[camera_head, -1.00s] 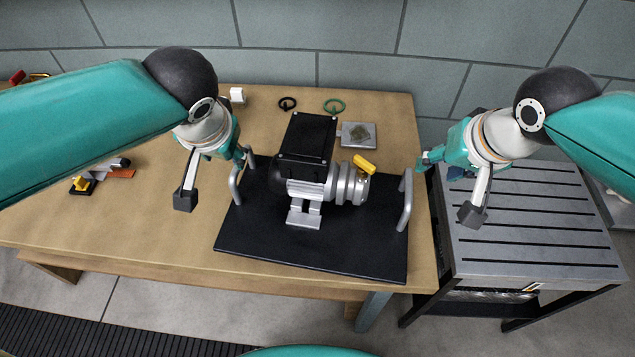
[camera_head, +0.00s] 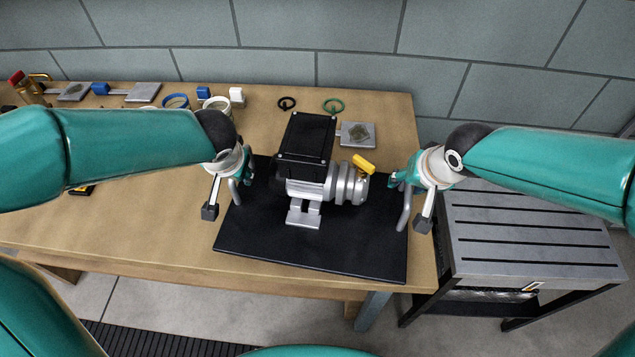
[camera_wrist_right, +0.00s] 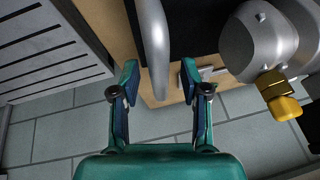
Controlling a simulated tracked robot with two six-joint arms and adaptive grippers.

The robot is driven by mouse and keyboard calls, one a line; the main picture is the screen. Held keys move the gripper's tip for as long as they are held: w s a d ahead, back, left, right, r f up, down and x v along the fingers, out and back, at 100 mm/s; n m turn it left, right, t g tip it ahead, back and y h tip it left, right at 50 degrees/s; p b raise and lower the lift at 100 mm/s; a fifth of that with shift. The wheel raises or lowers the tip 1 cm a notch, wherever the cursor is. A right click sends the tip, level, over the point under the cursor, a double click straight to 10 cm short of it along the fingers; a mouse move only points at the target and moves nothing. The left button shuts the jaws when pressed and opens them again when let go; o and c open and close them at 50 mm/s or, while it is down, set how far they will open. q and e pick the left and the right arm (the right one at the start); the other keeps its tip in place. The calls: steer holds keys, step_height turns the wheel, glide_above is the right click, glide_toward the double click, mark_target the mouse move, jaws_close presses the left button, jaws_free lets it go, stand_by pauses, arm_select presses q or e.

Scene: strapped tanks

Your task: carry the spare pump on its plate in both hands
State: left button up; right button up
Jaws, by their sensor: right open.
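The spare pump (camera_head: 322,178), a black motor box with a silver pump body and a yellow cap, sits on a black plate (camera_head: 350,250) with a grey bar handle at each end. My right gripper (camera_head: 396,182) is at the right handle (camera_head: 404,212); in the right wrist view the open fingers (camera_wrist_right: 158,80) stand on either side of this handle (camera_wrist_right: 152,40), with gaps showing. My left gripper (camera_head: 245,168) is at the left handle (camera_head: 234,192); its fingers are partly hidden, so I cannot tell whether they grip it. The plate lies on the wooden table.
The wooden table (camera_head: 150,215) has small rings, blocks and metal plates along its back edge. A grey slatted-top stand (camera_head: 530,240) is to the right, close to the table. A tiled wall (camera_head: 330,30) is behind. Free table surface lies left of the plate.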

arm_select(q)
jaws_close()
arm_select(e)
jaws_close()
arm_select(q)
steer(key=shift+w+r, duration=0.15)
steer(key=shift+r, duration=0.1)
arm_select(e)
steer(key=shift+w+r, duration=0.2)
steer(key=shift+r, duration=0.05)
